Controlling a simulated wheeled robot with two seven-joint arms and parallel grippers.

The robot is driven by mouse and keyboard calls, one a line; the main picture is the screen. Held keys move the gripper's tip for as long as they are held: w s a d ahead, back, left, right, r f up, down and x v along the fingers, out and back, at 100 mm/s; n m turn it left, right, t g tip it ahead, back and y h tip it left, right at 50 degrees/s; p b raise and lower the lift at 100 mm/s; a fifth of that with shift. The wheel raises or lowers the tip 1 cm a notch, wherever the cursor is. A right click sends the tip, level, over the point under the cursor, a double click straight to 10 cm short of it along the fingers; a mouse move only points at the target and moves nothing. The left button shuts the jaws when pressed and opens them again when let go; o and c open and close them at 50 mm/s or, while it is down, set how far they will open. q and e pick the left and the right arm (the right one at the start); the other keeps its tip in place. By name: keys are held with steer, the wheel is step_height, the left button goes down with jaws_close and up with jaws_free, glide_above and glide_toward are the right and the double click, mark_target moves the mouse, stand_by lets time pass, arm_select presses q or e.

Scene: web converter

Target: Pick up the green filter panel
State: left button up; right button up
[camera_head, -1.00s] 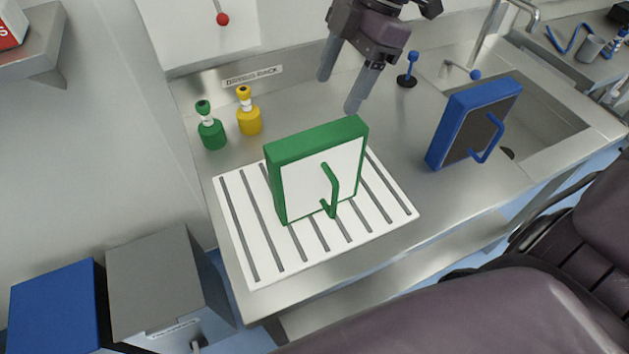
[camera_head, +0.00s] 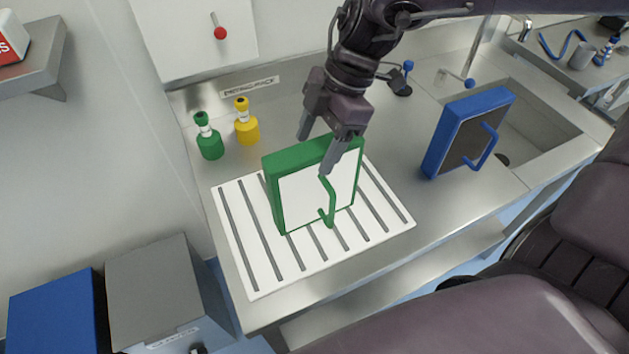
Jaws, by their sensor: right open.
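The green filter panel (camera_head: 291,200) stands upright on a white slatted rack (camera_head: 262,272) on the steel counter. It has a green frame, a white face and a green handle (camera_head: 331,202) on the front. My right gripper (camera_head: 315,150) is open, pointing down at the panel's top edge. One finger shows in front of the white face near the top of the handle, and the other shows above and behind the top edge. I cannot tell whether the fingers touch the panel. My left gripper is not in view.
A blue-framed panel (camera_head: 437,143) stands on the counter to the right, beside the sink (camera_head: 545,125). A green bottle (camera_head: 209,143) and a yellow bottle (camera_head: 246,127) stand behind the rack. Grey (camera_head: 150,285) and blue (camera_head: 60,315) boxes are at lower left.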

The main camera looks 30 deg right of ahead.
steer(key=shift+f+b, duration=0.25)
steer(key=shift+b, duration=0.1)
stand_by(0.3)
steer(key=shift+c, duration=0.3)
jaws_close()
